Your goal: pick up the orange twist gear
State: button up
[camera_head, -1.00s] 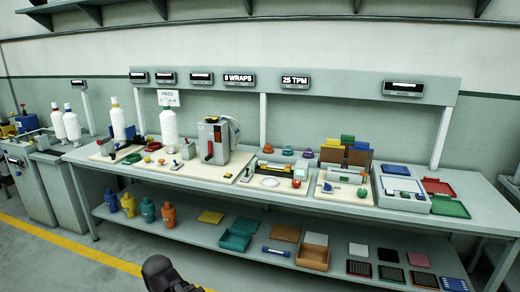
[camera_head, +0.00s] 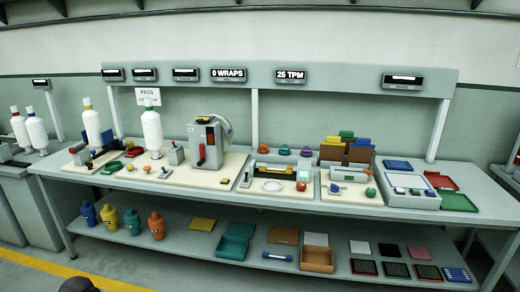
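Three small knob-like pieces stand in a row at the back of the long grey workbench (camera_head: 462,205), right of the grey machine. The leftmost looks orange and is probably the orange twist gear (camera_head: 264,149); the middle one looks teal (camera_head: 284,150) and the right one purple (camera_head: 306,152). They are small here, so tooth shape cannot be made out. My gripper's fingers do not show. Only a dark rounded part of my arm peeks in at the bottom left edge, far from the bench top.
A grey machine (camera_head: 208,143) and white thread cones (camera_head: 152,133) stand left of the gears. A cream board with a dish (camera_head: 272,185) lies in front of them. The lower shelf holds bottles and trays. Floor in front is clear.

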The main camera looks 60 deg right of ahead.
aim_at(262, 148)
jog(key=z, duration=0.15)
jog(key=i, duration=1.5)
jog(key=z, duration=1.15)
jog(key=i, duration=0.75)
jog(key=z, duration=0.45)
